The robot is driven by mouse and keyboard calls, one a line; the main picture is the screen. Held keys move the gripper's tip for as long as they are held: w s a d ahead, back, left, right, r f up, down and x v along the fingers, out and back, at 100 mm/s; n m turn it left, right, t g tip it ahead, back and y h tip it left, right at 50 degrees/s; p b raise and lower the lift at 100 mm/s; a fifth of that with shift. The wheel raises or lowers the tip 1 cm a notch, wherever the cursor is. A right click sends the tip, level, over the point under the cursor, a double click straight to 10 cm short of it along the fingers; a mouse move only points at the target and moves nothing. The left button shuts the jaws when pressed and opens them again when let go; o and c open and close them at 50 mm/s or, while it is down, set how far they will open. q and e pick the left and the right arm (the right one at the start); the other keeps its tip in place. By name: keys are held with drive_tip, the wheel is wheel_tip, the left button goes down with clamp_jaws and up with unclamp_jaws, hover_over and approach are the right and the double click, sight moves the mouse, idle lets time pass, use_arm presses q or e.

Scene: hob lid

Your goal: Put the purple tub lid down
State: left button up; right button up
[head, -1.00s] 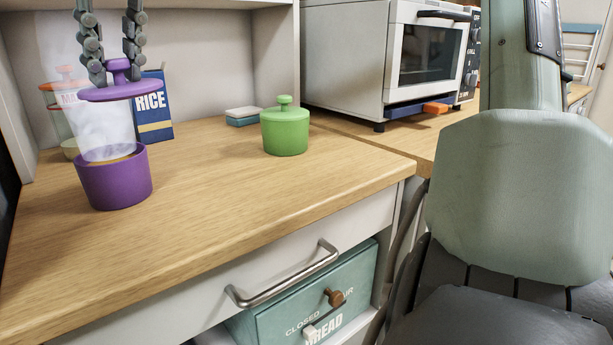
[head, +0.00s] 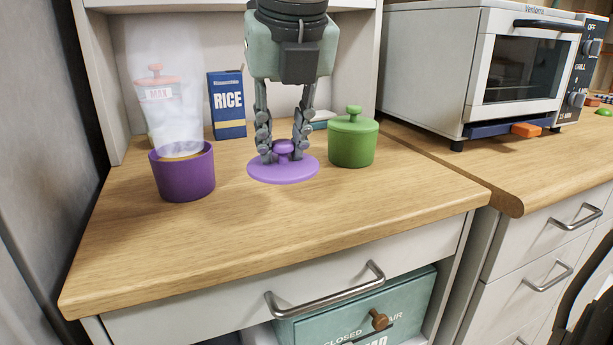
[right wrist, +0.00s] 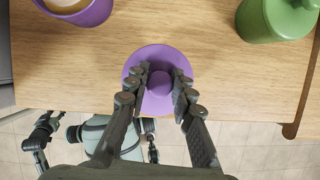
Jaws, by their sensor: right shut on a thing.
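The purple tub lid (head: 283,171) is a flat disc with a round knob. My right gripper (head: 283,150) is shut on that knob, with the disc level below the fingers. The lid also shows between the fingers in the right wrist view (right wrist: 158,58). It seems to be slightly above the counter, but any gap is hard to judge. The purple tub (head: 184,174) stands open to the left, apart from the lid, with whitish vapour above it and tan contents.
A green lidded tub (head: 352,142) stands close to the right of the lid. A blue rice box (head: 228,106) stands behind, and a red-topped jar (head: 157,85) shows through the vapour. The wooden counter (head: 300,220) is clear in front. A toaster oven (head: 480,70) stands at the right.

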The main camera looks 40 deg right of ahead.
sight(307, 163)
drive_tip(key=d+f, duration=0.1)
drive_tip(key=d, duration=0.2)
drive_tip(key=shift+s+f, duration=0.4)
wheel_tip(307, 163, down, 3)
drive_tip(key=shift+f, duration=0.15)
use_arm(q)
drive_tip(key=shift+w+f, duration=0.15)
drive_tip(key=shift+f, duration=0.3)
use_arm(e)
drive_tip(key=shift+f, duration=0.35)
drive_tip(key=shift+f, duration=0.1)
drive_tip(key=o, duration=0.8)
drive_tip(key=shift+o, duration=0.9)
use_arm(q)
drive_tip(key=shift+s+r, duration=0.35)
drive_tip(key=shift+r, duration=0.15)
